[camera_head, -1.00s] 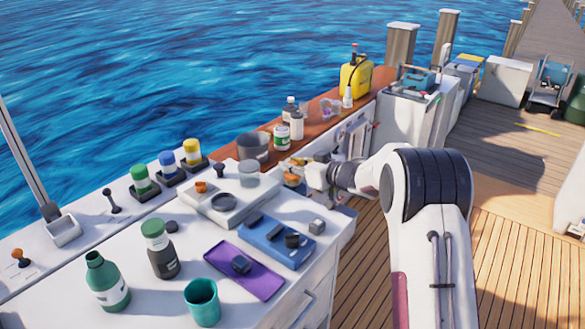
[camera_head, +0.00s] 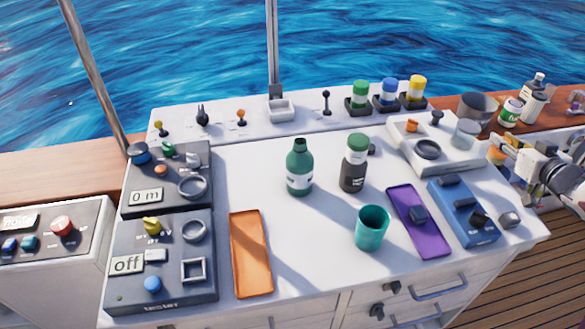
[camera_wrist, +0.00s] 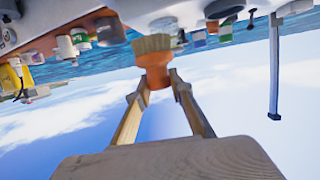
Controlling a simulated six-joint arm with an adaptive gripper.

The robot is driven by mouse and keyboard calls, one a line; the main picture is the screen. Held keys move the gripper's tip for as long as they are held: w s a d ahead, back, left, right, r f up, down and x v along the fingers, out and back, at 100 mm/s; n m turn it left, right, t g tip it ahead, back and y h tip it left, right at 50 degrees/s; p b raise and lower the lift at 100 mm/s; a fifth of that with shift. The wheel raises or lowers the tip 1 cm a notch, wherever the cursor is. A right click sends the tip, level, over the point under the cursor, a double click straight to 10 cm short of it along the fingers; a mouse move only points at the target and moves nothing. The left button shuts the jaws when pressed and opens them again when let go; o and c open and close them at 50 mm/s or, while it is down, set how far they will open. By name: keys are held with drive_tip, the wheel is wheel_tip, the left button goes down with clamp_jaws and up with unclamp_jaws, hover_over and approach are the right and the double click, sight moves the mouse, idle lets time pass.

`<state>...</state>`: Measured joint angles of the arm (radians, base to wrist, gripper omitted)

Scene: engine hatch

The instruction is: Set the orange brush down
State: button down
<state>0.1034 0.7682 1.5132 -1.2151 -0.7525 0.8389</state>
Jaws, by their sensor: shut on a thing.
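The orange brush (camera_wrist: 156,76) is between the two finger tips of my gripper (camera_wrist: 158,88) in the wrist view, its pale bristles (camera_wrist: 152,43) pointing away from my palm. My gripper is shut on it. In the head view my gripper (camera_head: 512,152) is at the right edge, just beyond the right end of the white counter, and a bit of the orange brush (camera_head: 496,154) shows at its tip. The wrist view is upside down, with sky behind the brush.
Control boxes (camera_head: 160,260) stand left. Clear counter lies between orange tray and cup.

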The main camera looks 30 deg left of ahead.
drive_tip(key=s+a+r+n+g+y, duration=0.1)
drive_tip(key=s+a, duration=0.3)
drive_tip(key=a, duration=0.8)
drive_tip(key=s+a+r+n+g+y, duration=0.15)
drive_tip(key=s+a, duration=0.25)
drive_tip(key=a, duration=0.8)
drive_tip(key=s+a+n+g+y, duration=0.15)
drive_tip(key=s+a, duration=0.25)
drive_tip(key=a, duration=0.8)
drive_tip(key=s+a+r, duration=0.1)
drive_tip(key=s+a, duration=2.2)
drive_tip(key=a, duration=0.2)
drive_tip(key=shift+m+t+h, duration=0.5)
drive_tip(key=shift+t+h, duration=0.1)
drive_tip(key=shift+t, duration=0.1)
drive_tip(key=d+f, duration=0.1)
drive_tip(key=w+d+f, duration=0.1)
drive_tip(key=f, duration=0.1)
drive_tip(key=shift+w+d+f, duration=0.1)
drive_tip(key=shift+w, duration=0.1)
drive_tip(key=shift+f, duration=0.1)
wheel_tip(320, 180, down, 6)
drive_tip(key=shift+f, duration=0.15)
